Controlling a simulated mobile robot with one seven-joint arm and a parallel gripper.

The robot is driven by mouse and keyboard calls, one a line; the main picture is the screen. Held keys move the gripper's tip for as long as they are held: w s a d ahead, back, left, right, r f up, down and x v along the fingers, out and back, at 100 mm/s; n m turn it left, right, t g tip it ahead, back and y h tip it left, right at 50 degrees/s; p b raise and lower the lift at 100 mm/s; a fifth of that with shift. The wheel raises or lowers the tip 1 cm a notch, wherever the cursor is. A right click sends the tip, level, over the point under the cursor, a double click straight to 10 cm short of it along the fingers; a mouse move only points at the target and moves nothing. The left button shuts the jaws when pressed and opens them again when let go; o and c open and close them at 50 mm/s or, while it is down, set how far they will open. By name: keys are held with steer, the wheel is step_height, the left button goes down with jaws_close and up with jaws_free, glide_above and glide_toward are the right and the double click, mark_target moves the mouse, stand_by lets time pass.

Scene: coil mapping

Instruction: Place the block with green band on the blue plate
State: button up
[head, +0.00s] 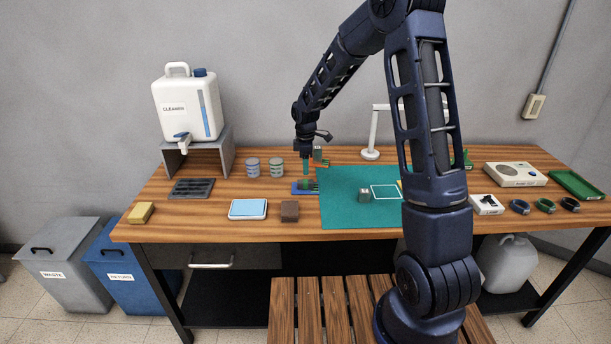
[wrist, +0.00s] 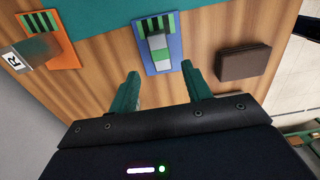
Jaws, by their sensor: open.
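The blue plate (head: 297,190) lies on the wooden table at the left edge of the teal mat, and in the wrist view (wrist: 147,60) it shows dark and green stripes at its far end. A grey block with a green band (wrist: 157,42) rests on this plate. My gripper (head: 306,172) is above the plate. In the wrist view its two green fingers (wrist: 160,72) are open and apart, with nothing between them. The block lies just beyond the fingertips and seems clear of both. The gripper partly hides plate and block in the head view.
An orange plate (wrist: 66,57) with a block marked R (wrist: 14,60) stands close by. A brown block (wrist: 243,64) is on the other side. Another block (head: 363,195) sits on the teal mat (head: 345,215). Two jars (head: 265,168) and a blue-topped tray (head: 248,209) are left.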

steer(key=s+d+r+m+t, duration=0.1)
steer(key=s+d+r+m, duration=0.3)
steer(key=s+d+r, duration=0.55)
steer(key=s+d+r+m+t, duration=0.1)
steer(key=s+d+r+m, duration=0.4)
steer(key=r, duration=0.7)
steer(key=s+d+r+m+t, duration=0.1)
steer(key=s+d+m, duration=0.3)
steer(key=s, duration=0.5)
steer(key=s+d+r+m+t, duration=0.1)
steer(key=s+d+m, duration=0.4)
steer(key=s, duration=0.4)
steer(key=shift+s+d+r+t, duration=0.3)
steer(key=shift+d+r, duration=0.1)
steer(key=shift+d, duration=0.3)
